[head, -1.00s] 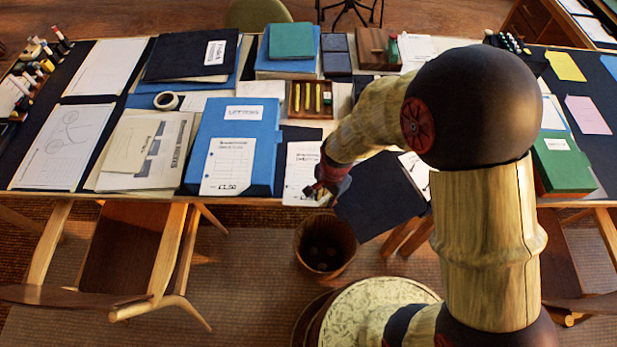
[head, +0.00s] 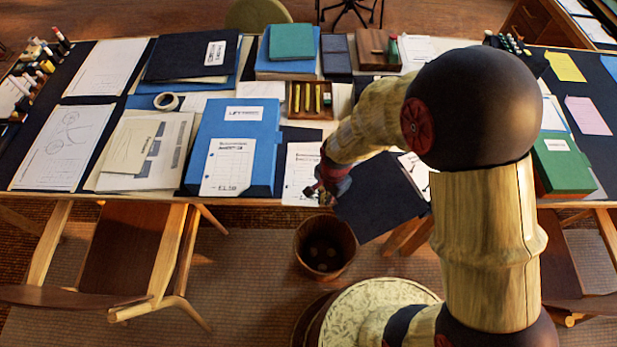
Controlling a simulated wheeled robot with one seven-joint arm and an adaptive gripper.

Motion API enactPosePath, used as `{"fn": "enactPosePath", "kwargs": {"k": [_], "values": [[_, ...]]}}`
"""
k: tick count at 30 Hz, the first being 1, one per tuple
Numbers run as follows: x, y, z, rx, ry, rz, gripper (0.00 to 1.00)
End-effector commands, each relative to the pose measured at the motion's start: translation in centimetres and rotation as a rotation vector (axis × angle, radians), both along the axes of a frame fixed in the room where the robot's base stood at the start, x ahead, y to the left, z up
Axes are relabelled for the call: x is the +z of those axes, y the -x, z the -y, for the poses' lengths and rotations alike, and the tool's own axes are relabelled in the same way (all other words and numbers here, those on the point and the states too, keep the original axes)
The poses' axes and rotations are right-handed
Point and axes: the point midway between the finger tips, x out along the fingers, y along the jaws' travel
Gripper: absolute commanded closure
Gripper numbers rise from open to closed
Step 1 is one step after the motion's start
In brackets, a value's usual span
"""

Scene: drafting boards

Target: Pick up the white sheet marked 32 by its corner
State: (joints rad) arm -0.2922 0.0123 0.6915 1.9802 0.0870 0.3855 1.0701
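A white sheet (head: 300,170) with printed lines and a handwritten figure lies near the table's front edge; I cannot read the figure for certain as 32. A similar white sheet (head: 228,167) lies on a blue folder to its left. My gripper (head: 319,194) is at the lower right corner of the first sheet, pointing down, and covers part of its right side. The fingers are small and dark here, so I cannot tell whether they are open, shut or touching the paper.
A blue folder (head: 206,135) lies left of the sheet. A pencil tray (head: 296,113) lies behind it and a dark sheet (head: 375,195) to the right overhangs the front edge. A round bin (head: 326,262) stands on the floor below.

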Motion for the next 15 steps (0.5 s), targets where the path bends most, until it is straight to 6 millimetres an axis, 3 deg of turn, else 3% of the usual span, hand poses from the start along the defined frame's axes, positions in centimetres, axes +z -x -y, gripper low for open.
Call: {"fn": "enactPosePath", "kwargs": {"k": [15], "values": [[1.0, 0.0, 0.0, 0.000, 0.001, -0.001, 1.00]]}}
